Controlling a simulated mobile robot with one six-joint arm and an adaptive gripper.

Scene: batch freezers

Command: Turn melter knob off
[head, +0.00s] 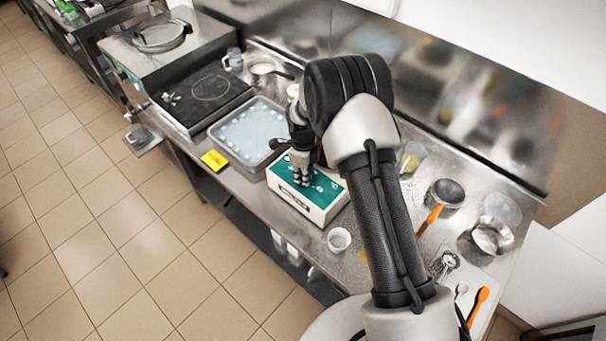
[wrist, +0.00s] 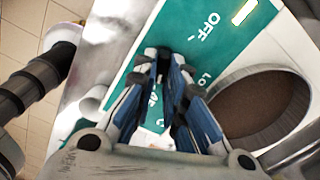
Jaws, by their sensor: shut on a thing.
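The melter (head: 313,208) is a white box with a green top panel on the steel counter. My gripper (head: 300,181) points down onto that panel, its fingers closed at the knob. In the wrist view the fingertips (wrist: 167,62) meet over the green panel (wrist: 190,25), which carries an "OFF" mark and a partly hidden "LO" mark. The knob is hidden between the fingers, so its pointer cannot be read. A round well (wrist: 262,105) with brown contents lies right of the fingers.
A grey tray (head: 215,131) and a yellow card (head: 214,160) lie left of the melter. A white cup (head: 339,239) stands close by in front. Metal bowls (head: 447,193) and orange-handled tools (head: 478,307) lie to the right. A steel wall backs the counter.

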